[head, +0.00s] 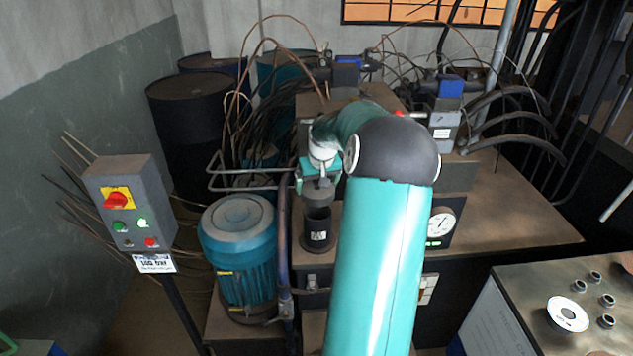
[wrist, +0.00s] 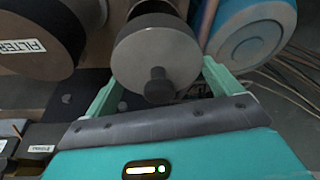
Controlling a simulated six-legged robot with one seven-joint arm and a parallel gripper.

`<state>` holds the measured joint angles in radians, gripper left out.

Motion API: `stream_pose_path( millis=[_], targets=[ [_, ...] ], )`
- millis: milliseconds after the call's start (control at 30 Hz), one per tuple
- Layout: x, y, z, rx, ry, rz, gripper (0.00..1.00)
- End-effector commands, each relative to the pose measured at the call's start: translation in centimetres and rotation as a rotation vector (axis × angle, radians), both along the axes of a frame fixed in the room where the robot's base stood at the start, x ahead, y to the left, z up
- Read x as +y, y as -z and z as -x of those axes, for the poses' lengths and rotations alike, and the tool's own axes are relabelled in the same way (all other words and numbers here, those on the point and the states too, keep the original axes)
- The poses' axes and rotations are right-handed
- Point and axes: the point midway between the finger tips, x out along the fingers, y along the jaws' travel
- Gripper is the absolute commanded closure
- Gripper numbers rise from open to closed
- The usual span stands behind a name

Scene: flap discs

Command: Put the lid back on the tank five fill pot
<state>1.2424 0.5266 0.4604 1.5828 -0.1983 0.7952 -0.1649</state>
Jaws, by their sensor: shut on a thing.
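The lid (wrist: 150,50) is a round grey disc with a dark knob, between the two green fingers of my gripper (wrist: 161,72) in the wrist view. My gripper is shut on it. In the head view my gripper (head: 312,172) hangs over the fill pot, with the grey lid (head: 318,193) below it. The fill pot (head: 317,238) is a dark upright cylinder with a small label, left of my arm. The lid is just above the pot's top; I cannot tell whether they touch. In the wrist view the lid hides most of what lies behind it.
A blue motor (head: 238,245) stands close left of the pot, with a pipe between them. A control box (head: 130,205) on a post is further left. A gauge (head: 440,222) is on the right. Cables and hoses crowd the back. A dark labelled cylinder (wrist: 40,35) is near my gripper.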

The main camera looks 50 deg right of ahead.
Motion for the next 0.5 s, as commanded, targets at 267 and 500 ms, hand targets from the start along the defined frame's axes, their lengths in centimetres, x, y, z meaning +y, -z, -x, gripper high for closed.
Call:
stream_pose_path(
  millis=[267,500],
  targets=[
    [0.0,3.1,0.0,0.0,0.001,-0.002,0.34],
    [0.0,4.9,0.0,0.0,0.0,0.0,0.34]
  ],
)
